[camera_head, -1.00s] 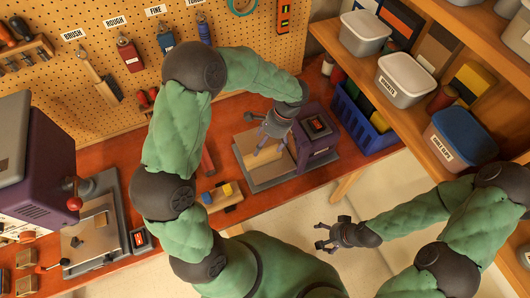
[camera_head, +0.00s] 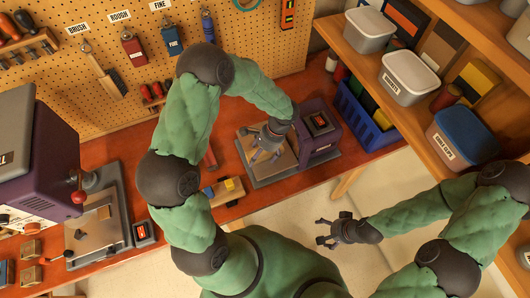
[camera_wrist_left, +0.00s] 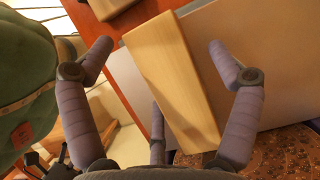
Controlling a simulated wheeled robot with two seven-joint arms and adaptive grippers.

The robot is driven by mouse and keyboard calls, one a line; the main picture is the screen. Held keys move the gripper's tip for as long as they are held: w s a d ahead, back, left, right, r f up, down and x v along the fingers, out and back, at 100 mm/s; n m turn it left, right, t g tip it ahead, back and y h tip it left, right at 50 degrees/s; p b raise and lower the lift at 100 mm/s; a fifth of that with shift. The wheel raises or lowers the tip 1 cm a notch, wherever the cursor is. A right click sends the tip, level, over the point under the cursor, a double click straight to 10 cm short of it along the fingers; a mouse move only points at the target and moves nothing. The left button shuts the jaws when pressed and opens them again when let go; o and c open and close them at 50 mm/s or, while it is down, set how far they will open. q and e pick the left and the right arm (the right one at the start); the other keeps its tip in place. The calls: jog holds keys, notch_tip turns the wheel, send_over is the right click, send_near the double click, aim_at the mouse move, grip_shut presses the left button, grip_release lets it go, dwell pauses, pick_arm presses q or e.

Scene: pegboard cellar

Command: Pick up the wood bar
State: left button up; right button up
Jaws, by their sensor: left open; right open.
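The pale wood bar (camera_wrist_left: 170,80) lies over a flat grey plate in the left wrist view, running from the top centre down to the right. My left gripper (camera_wrist_left: 160,48) is open, with its fingers apart on both sides of the bar. A third finger shows beside the bar's lower left edge. In the head view my left gripper (camera_head: 262,152) is over the grey-rimmed machine base and hides much of the bar. My right gripper (camera_head: 324,232) is open and empty, over the floor in front of the bench.
A purple machine housing (camera_head: 322,124) stands right beside the left gripper. A blue crate (camera_head: 362,118) is further right. A small block rack (camera_head: 224,192) is at the bench's front edge. A larger machine (camera_head: 45,160) stands at the left.

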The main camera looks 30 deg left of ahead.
pick_arm(q)
jog(key=shift+f+b, duration=0.2)
jog(key=shift+b, duration=0.1)
jog(key=c, duration=1.4)
